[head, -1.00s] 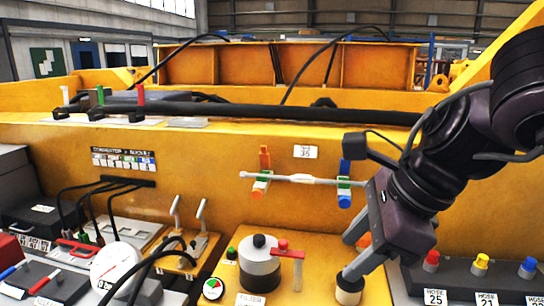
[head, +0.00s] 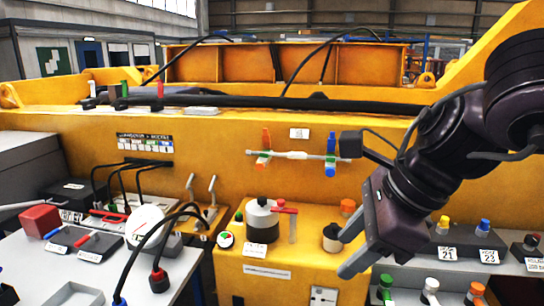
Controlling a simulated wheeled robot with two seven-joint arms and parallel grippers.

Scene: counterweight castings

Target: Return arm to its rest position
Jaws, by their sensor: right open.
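My right arm comes in from the right of the head view. Its gripper (head: 346,254) is open, with its two fingers apart and nothing held between them. The gripper is in front of the yellow machine ledge. My left arm and gripper are not in view.
A black and white canister (head: 262,222) and a red-handled valve (head: 286,211) stand on the ledge (head: 275,262). An orange cap (head: 347,206) is close to the gripper. Labelled blocks with coloured knobs (head: 465,238) lie right.

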